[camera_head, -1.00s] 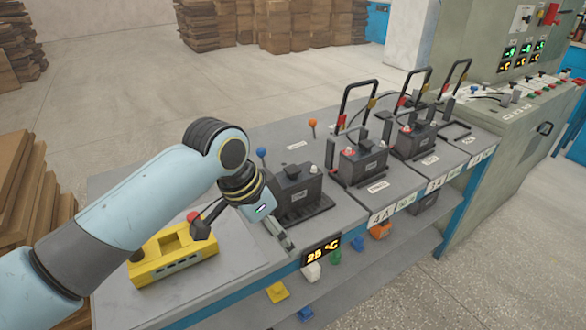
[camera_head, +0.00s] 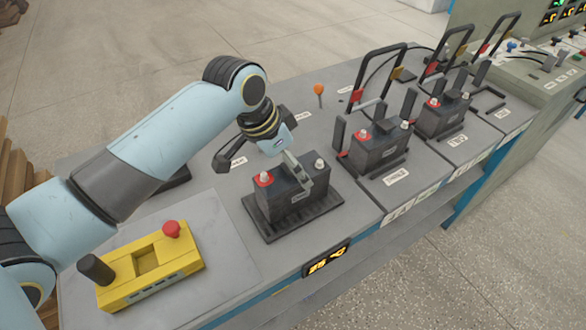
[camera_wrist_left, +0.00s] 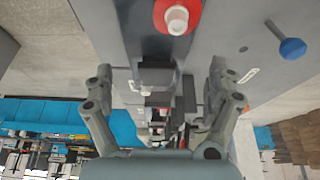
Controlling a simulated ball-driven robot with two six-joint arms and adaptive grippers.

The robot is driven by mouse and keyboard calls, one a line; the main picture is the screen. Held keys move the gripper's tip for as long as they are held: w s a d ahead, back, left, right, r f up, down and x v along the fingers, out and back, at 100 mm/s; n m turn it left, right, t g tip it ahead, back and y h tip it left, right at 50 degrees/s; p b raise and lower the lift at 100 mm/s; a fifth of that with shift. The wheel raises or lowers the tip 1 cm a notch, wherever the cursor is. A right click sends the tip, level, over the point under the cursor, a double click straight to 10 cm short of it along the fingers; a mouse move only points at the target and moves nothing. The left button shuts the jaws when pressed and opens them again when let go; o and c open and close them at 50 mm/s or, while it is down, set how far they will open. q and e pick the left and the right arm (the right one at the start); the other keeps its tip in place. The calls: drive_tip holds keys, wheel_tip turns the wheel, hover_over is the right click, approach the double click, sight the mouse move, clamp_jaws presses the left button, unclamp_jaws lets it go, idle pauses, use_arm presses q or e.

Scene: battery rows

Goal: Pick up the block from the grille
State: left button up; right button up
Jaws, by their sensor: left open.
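The block is a dark battery (camera_head: 275,205) with a red-ringed terminal and a pale one on top. It sits upright on a black ribbed grille (camera_head: 335,203) on the bench. My left gripper (camera_head: 300,172) is over the block, with one finger in front of its upper front side; the other finger is hidden in the head view. In the left wrist view the fingers of the open gripper (camera_wrist_left: 160,70) stand apart. The block's red-ringed terminal (camera_wrist_left: 178,18) shows at the top there. I cannot tell whether either finger touches the block. My right gripper is not in view.
A yellow control box (camera_head: 150,262) with a red button stands at the left front of the bench. Another battery (camera_head: 378,150) with an upright black handle frame stands close on the right. An orange-knobbed lever (camera_head: 319,92) rises behind the block.

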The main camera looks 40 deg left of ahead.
use_arm(q)
drive_tip(key=shift+w+f, duration=0.2)
drive_tip(key=shift+f, duration=0.2)
drive_tip(key=x, duration=0.4)
drive_tip(key=shift+s+d+f, duration=0.2)
drive_tip(key=shift+s+f, duration=0.05)
drive_tip(key=shift+w+d+f, duration=0.1)
drive_tip(key=shift+w+f, duration=0.1)
drive_tip(key=shift+f, duration=0.25)
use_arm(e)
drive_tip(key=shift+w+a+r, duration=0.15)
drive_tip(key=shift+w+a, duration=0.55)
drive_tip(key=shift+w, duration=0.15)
use_arm(q)
drive_tip(key=c, duration=1.6)
drive_tip(key=shift+w+r, duration=0.1)
drive_tip(key=shift+r, duration=0.05)
drive_tip(key=shift+c, duration=0.7)
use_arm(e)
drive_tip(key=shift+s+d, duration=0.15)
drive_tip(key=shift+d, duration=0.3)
